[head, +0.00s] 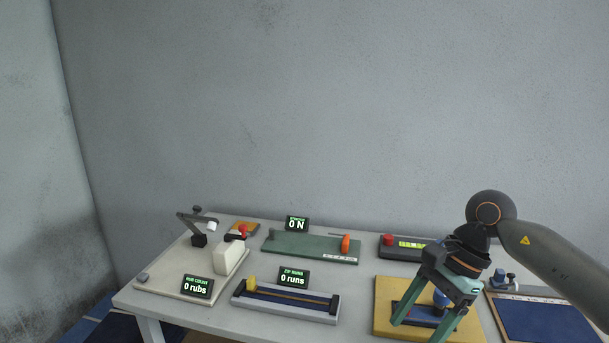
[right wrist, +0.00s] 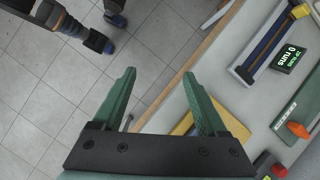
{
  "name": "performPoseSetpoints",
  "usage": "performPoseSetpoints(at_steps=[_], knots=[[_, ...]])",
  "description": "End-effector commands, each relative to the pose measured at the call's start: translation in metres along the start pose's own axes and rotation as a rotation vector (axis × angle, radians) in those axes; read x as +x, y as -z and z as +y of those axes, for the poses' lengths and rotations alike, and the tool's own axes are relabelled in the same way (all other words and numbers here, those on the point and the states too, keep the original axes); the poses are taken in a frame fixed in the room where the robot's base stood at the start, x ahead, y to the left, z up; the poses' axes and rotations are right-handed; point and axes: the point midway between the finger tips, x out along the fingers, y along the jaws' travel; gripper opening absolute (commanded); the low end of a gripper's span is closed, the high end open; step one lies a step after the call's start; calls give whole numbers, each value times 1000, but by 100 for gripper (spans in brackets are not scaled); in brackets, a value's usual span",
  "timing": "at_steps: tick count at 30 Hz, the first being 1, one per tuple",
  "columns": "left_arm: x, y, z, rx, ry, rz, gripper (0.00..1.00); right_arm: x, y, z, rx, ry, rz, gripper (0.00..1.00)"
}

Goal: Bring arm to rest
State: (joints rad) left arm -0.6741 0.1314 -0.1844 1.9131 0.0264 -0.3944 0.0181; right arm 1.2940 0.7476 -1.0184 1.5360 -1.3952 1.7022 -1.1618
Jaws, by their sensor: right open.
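My right arm comes in from the right in the head view. Its right gripper (head: 418,332) has green fingers spread apart, with nothing seen between them. It hangs in front of and above the yellow board (head: 385,318) at the table's front right. In the right wrist view the two fingers of the right gripper (right wrist: 162,90) stand wide apart. Bare floor and the table edge show between them. My left gripper does not show in the head view.
The table (head: 210,316) holds several test rigs: a rub-count board (head: 165,284), a zip rig (head: 285,305), a green force plate (head: 300,246), a dark box with a red button (head: 388,240) and a blue panel (head: 545,320). A grey wall stands behind. Floor tiles (right wrist: 60,95) lie beside the table.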

Motion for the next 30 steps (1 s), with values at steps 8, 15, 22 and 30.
performPoseSetpoints(at_steps=[8,15,22,30], knots=[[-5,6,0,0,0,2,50,76,-122,-5,298,-27,-675,75],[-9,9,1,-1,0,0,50,74,-175,-20,807,-140,-1273,75],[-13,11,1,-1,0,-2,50,76,-138,-41,1456,-312,-1775,75],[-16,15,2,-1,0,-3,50,151,-24,-10,-2147,495,2021,75]])
